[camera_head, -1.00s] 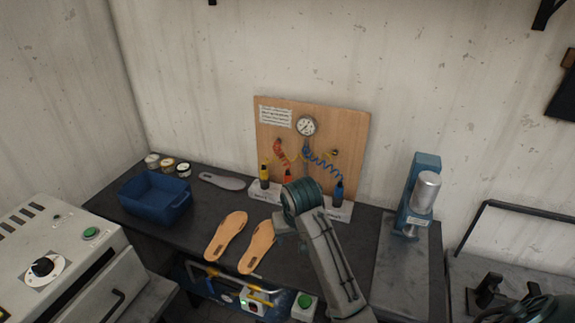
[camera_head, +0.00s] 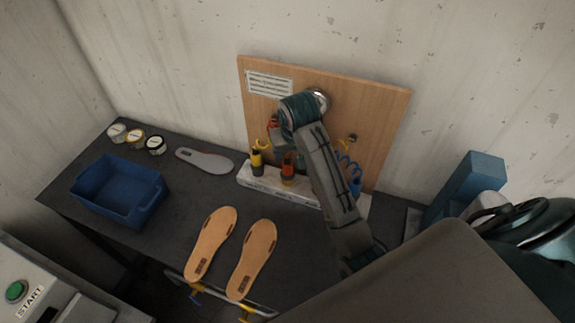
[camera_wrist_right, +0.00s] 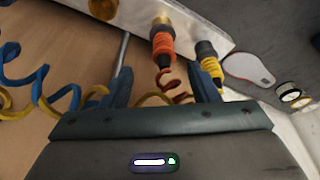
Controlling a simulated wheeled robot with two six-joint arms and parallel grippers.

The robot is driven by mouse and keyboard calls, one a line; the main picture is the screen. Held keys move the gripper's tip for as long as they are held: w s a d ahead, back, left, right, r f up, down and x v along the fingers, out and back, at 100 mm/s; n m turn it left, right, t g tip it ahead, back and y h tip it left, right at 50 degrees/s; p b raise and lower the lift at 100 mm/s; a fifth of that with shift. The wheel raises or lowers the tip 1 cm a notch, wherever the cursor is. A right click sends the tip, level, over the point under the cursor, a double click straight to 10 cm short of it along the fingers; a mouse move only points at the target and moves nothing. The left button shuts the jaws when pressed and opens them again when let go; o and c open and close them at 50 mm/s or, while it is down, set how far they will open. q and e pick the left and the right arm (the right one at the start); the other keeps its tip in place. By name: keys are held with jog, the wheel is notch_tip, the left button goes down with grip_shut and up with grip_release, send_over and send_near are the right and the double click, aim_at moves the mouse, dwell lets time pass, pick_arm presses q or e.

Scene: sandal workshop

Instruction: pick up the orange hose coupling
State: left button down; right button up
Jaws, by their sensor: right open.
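The orange hose coupling (camera_head: 288,170) stands upright in the white holder strip at the foot of the wooden board. In the right wrist view the orange coupling (camera_wrist_right: 162,42) appears beyond my fingertips, with its red coiled hose running between the fingers. My right gripper (camera_wrist_right: 162,80) is open, one finger on each side of that hose. In the head view my right gripper (camera_head: 284,146) is just above the coupling, partly hidden by my own wrist. I cannot tell whether the fingers touch the hose. My left gripper is not in view.
A yellow coupling (camera_head: 257,163) and a blue coupling (camera_head: 355,186) flank it in the holder (camera_head: 262,184). The wooden board (camera_head: 375,115) stands close behind. Two tan insoles (camera_head: 251,258), a grey insole (camera_head: 205,161), a blue bin (camera_head: 148,213) and several small jars (camera_head: 135,138) are on the bench.

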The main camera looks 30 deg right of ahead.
aim_at(288, 163)
jog(key=shift+f+b, duration=0.5)
jog(key=shift+f, duration=0.3)
jog(key=shift+w+f, duration=0.15)
jog(key=shift+f, duration=0.2)
jog(key=shift+w+f, duration=0.3)
jog(key=shift+f, duration=0.35)
jog(key=shift+w+d+f, duration=0.1)
jog(key=shift+w+f, duration=0.1)
jog(key=shift+f, duration=0.15)
jog(key=p+x, duration=0.2)
jog(key=shift+w+f+p, duration=0.1)
jog(key=shift+f+p, duration=0.2)
jog(key=shift+x, duration=1.05)
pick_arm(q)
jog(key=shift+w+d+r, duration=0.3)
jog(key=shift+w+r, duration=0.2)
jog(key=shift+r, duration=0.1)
pick_arm(e)
jog(key=shift+w+f, duration=0.1)
jog(key=shift+f, duration=0.15)
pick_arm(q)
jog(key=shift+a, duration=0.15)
pick_arm(e)
jog(key=c, duration=1.1)
